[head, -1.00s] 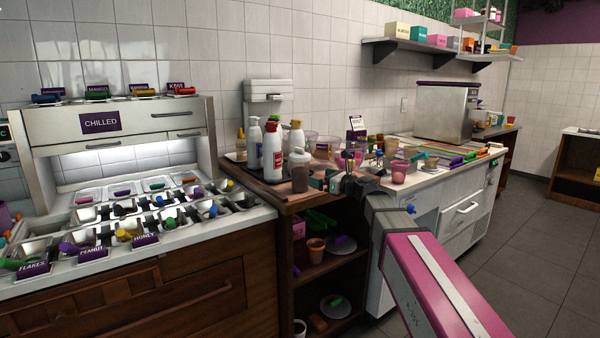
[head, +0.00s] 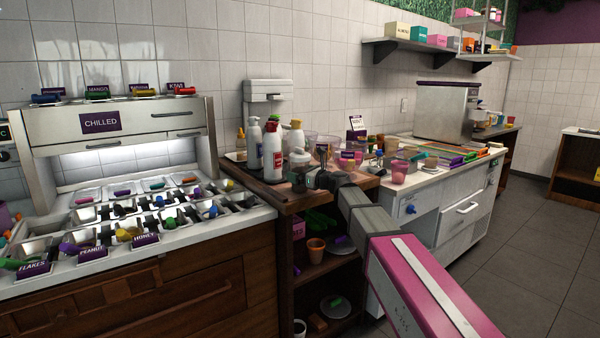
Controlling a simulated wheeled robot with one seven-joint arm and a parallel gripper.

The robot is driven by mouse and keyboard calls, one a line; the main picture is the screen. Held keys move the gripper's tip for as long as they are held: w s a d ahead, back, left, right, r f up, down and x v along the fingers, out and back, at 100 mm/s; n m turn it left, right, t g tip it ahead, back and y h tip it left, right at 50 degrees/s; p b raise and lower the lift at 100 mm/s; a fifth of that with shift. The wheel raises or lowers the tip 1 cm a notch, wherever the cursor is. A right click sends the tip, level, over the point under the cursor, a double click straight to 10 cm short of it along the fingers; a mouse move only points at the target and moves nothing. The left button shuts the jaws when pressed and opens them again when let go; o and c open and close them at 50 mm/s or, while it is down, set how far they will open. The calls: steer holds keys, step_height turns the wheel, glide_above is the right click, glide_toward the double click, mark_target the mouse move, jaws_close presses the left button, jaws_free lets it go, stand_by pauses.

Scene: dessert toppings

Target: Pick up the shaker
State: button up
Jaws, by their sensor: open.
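The shaker (head: 298,158), with a pale domed lid and a darker body, stands upright near the front corner of the wooden counter. My gripper (head: 304,178) is open and right at the shaker, at the height of its body. It hides much of the lower body. I cannot tell whether the fingers are around the shaker or just beside it, or whether they touch it.
A white bottle with a red label (head: 273,152) and other pump bottles stand close behind and left of the shaker. Clear cups and a pink cup (head: 399,171) are to the right. The chilled topping station (head: 110,232) is at left. Open shelves lie below.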

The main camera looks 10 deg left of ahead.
steer(key=c, duration=1.1)
steer(key=shift+r, duration=0.1)
